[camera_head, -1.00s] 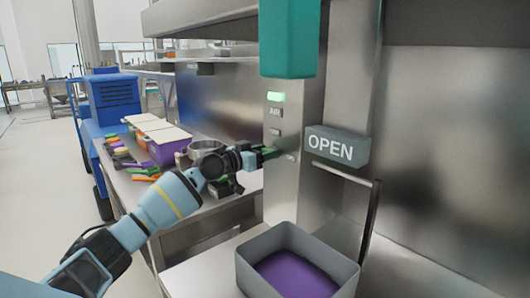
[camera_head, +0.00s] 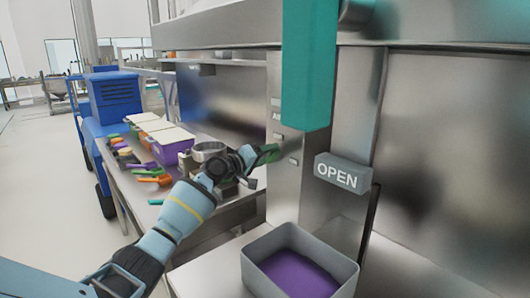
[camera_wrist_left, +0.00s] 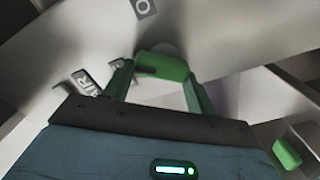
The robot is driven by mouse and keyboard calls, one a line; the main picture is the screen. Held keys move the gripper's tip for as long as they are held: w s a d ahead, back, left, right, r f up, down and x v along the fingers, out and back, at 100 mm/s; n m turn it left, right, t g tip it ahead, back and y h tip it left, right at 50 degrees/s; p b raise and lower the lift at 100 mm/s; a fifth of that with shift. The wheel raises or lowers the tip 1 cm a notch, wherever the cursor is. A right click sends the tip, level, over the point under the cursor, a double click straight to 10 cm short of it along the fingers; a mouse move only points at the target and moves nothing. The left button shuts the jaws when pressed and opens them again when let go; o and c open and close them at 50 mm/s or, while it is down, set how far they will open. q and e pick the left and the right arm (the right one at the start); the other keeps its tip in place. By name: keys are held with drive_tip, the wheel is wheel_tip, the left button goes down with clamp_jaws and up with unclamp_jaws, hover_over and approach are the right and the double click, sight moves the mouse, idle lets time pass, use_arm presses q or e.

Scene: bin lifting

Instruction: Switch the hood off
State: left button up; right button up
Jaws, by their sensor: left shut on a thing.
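The steel hood panel (camera_head: 285,180) stands in the middle of the head view. It carries a small unlit grey light (camera_head: 277,103), a label below it that seems to read AIR, and small buttons (camera_head: 293,161). My left gripper (camera_head: 268,152) is in front of the panel; its green fingers are beside the buttons, and I cannot tell whether they touch it. In the left wrist view, the gripper (camera_wrist_left: 160,90) has its green fingers on either side of a green piece (camera_wrist_left: 162,67), close to the steel surface. My right gripper is not in view.
A grey bin (camera_head: 300,262) with purple contents stands below. A bench (camera_head: 130,195) with bins and coloured tools lies left. Floor is free at far left.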

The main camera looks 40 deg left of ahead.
use_arm(q)
drive_tip(key=shift+a+f+n+p, duration=0.1)
drive_tip(key=shift+n+p, duration=0.6)
drive_tip(key=shift+n, duration=1)
drive_tip(key=shift+a+f+n+p, duration=0.1)
drive_tip(key=shift+n+p, duration=0.55)
drive_tip(key=shift+n, duration=1.05)
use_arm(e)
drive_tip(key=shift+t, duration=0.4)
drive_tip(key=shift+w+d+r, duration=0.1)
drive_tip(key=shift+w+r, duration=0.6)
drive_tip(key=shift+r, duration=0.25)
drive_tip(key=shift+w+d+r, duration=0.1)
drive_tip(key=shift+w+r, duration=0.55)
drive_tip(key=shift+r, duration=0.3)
use_arm(q)
drive_tip(key=o, duration=1)
